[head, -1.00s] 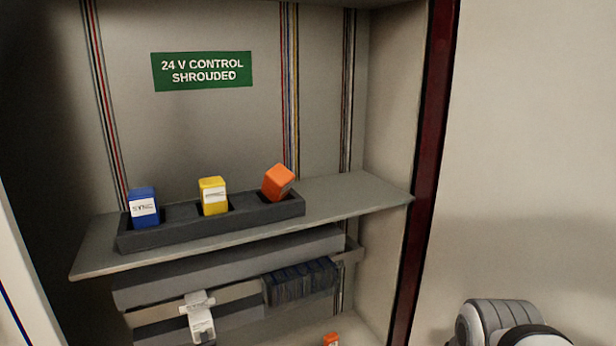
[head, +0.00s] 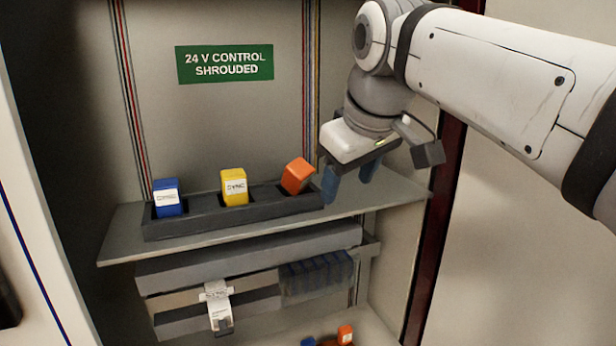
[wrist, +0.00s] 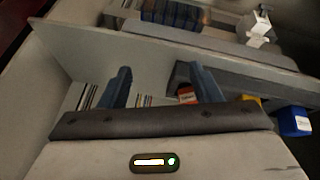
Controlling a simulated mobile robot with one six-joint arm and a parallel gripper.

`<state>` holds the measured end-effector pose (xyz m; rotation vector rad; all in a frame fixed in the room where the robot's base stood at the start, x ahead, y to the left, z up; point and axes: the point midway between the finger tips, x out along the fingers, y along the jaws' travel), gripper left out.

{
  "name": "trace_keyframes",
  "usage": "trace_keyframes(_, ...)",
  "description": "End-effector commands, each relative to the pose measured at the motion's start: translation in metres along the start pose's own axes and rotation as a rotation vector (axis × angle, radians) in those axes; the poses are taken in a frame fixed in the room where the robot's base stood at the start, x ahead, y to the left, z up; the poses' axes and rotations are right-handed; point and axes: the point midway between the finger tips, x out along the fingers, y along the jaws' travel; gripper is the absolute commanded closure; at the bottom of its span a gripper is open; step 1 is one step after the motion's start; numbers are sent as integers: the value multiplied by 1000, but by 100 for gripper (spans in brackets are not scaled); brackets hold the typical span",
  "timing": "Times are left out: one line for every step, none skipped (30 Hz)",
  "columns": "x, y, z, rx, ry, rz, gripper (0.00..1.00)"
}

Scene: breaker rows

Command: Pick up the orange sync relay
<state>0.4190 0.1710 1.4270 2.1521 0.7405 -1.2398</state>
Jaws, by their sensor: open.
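An orange relay (head: 297,175) leans tilted in the right slot of a dark grey tray (head: 185,228) on the cabinet shelf. No label on it is readable in the head view. My gripper (head: 349,179) is open and empty, just right of the relay at the tray's right end, fingers pointing down. In the wrist view the relay (wrist: 187,97) shows beside one finger of my gripper (wrist: 161,72), partly hidden by it. It does not appear to be between the fingers.
A yellow relay (head: 234,186) and a blue relay (head: 167,197) stand upright in the tray's other slots. Another orange block (head: 345,334) and a blue one (head: 308,341) lie on the cabinet floor. The shelf (head: 385,200) is bare to the right of the tray.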

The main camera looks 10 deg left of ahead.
Motion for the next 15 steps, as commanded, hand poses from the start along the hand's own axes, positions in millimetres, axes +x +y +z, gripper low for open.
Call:
trace_keyframes(-13, -10, -21, -55, 22, -10, 42)
trace_keyframes(-20, -14, -30, -83, 33, -13, 42)
trace_keyframes(-28, -20, -40, -115, 44, -18, 42)
trace_keyframes(-34, -24, -47, -136, 52, -21, 42)
trace_keyframes(-39, -27, -52, -156, 59, -24, 42)
trace_keyframes(-44, -32, -58, -176, 68, -26, 42)
trace_keyframes(-48, -34, -62, -189, 72, -28, 42)
trace_keyframes(-50, -36, -65, -199, 76, -30, 42)
trace_keyframes(-53, -38, -68, -211, 79, -32, 42)
trace_keyframes(-54, -40, -70, -217, 82, -33, 42)
trace_keyframes(-53, -40, -71, -221, 83, -33, 42)
trace_keyframes(-51, -41, -72, -225, 84, -34, 42)
trace_keyframes(-48, -42, -72, -225, 84, -34, 42)
trace_keyframes(-45, -42, -72, -226, 84, -34, 42)
trace_keyframes(-40, -42, -72, -225, 83, -34, 42)
